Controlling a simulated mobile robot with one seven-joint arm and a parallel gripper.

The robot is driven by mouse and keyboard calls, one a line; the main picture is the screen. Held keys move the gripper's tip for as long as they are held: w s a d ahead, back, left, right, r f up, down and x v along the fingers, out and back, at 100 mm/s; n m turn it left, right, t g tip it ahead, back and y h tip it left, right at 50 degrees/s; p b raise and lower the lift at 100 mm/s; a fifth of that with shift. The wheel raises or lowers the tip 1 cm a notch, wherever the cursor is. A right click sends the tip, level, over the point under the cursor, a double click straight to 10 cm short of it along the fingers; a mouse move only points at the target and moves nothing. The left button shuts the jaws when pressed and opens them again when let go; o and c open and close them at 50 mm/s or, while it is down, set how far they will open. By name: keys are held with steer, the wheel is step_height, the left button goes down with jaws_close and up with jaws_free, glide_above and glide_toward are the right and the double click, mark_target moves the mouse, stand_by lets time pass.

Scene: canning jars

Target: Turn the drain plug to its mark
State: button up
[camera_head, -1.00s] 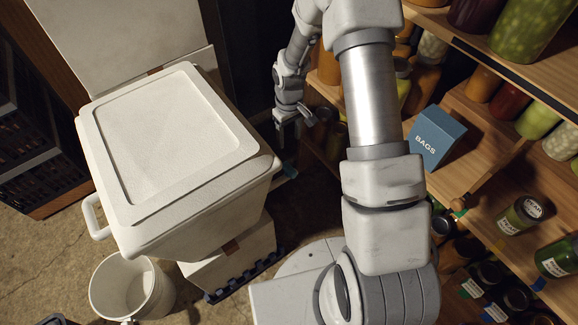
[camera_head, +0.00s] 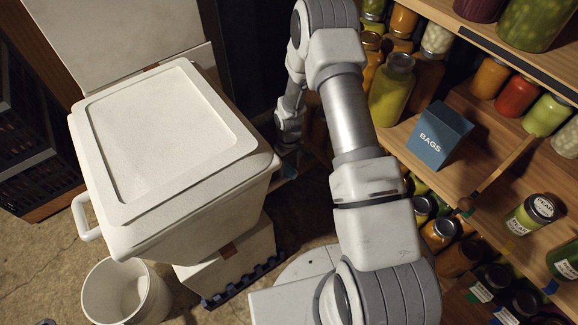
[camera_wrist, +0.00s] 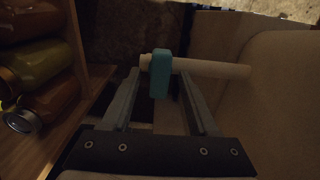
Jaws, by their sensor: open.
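The drain plug (camera_wrist: 161,74) is a teal handle on a white pipe (camera_wrist: 215,68), seen in the wrist view upright between my fingertips. The pipe runs across to the pale wall of the white cooler (camera_wrist: 285,100). My gripper (camera_wrist: 158,88) is open, one finger on either side of the teal handle; a narrow gap shows on each side, and I cannot tell how deep the handle sits between them. In the head view the cooler (camera_head: 190,225) stands at left, with my gripper low beyond its right side, mostly in shadow. I cannot make out the mark.
A wooden shelf (camera_head: 480,185) with several jars and a blue BAGS box (camera_head: 437,135) stands at right, close to my arm. A white bucket (camera_head: 120,290) stands on the floor at front left. In the wrist view, jars (camera_wrist: 40,65) lie at left beyond a wooden edge.

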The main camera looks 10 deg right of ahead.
jaws_close()
steer(key=shift+n, duration=0.3)
stand_by(0.3)
steer(key=n, duration=0.3)
steer(key=shift+n, duration=0.3)
steer(key=n, duration=0.4)
steer(key=shift+n, duration=0.3)
steer(key=n, duration=0.4)
steer(key=shift+n, duration=0.3)
steer(key=shift+n+p, duration=0.45)
steer(key=shift+n, duration=1.75)
